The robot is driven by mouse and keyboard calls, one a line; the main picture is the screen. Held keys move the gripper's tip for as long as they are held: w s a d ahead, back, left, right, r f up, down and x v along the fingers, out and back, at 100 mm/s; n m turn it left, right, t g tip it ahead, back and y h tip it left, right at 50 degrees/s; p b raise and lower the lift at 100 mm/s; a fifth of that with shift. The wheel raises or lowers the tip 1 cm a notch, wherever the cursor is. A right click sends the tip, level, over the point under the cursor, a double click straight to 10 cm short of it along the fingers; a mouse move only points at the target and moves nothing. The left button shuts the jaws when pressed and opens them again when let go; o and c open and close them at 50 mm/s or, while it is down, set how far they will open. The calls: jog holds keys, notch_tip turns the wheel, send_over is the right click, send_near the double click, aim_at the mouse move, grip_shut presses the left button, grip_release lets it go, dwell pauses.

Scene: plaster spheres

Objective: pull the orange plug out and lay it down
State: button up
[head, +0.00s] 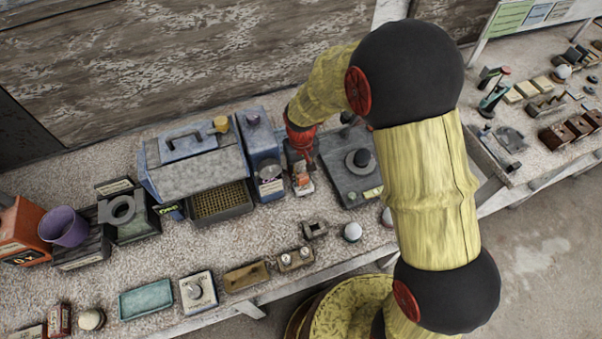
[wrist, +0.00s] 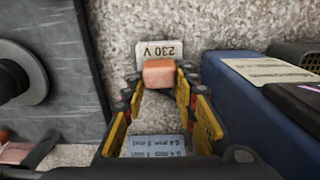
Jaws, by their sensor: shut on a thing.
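The orange plug (wrist: 158,73) is between the fingertips of my gripper (wrist: 157,88) in the wrist view. The fingers are closed against its two sides. A pale plate marked "230 V" (wrist: 160,50) lies right beside the plug. In the head view my red gripper (head: 301,160) reaches down to the plug (head: 301,181), between a blue box and a dark grey unit. The socket is mostly hidden by the plug and fingers, so I cannot tell how deep the plug sits.
The blue box (head: 262,155) stands close on the left, and the dark grey unit (head: 349,185) with a black knob close on the right. A wire basket (head: 222,202) is farther left. Small fittings line the front edge. Speckled bench top (head: 240,240) is bare in between.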

grip_shut()
jog(key=shift+r, duration=0.2)
jog(key=shift+r+p, duration=1.8)
jog(key=shift+r, duration=0.5)
